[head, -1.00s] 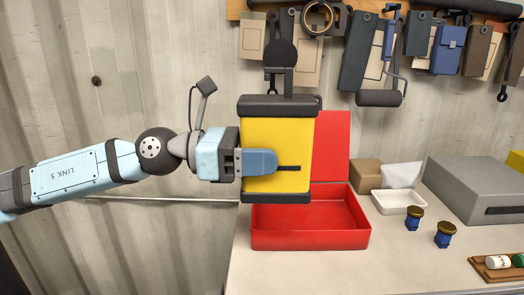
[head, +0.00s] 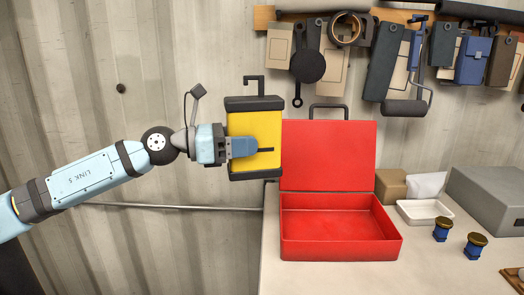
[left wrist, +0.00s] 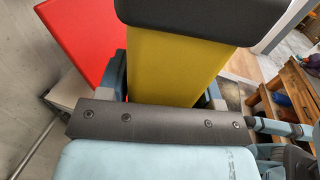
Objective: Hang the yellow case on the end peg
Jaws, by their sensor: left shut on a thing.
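The yellow case (head: 267,128) has dark top and bottom bands and a dark hook on top (head: 253,80). My left gripper (head: 246,147) is shut on it and holds it roughly upright in the air, left of the red box's raised lid. The case also fills the middle of the left wrist view (left wrist: 175,65), between the gripper's fingers (left wrist: 168,88). The wooden peg rail (head: 264,15) is on the wall, above and slightly right of the case. I cannot make out a free end peg on it; a beige card (head: 279,45) hangs near its left end. My right gripper is not in view.
An open red box (head: 340,247) stands on the white bench (head: 410,275). Several tools and pouches, including a dark round-headed tool (head: 307,66) and a paint roller (head: 405,107), hang from the rail.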

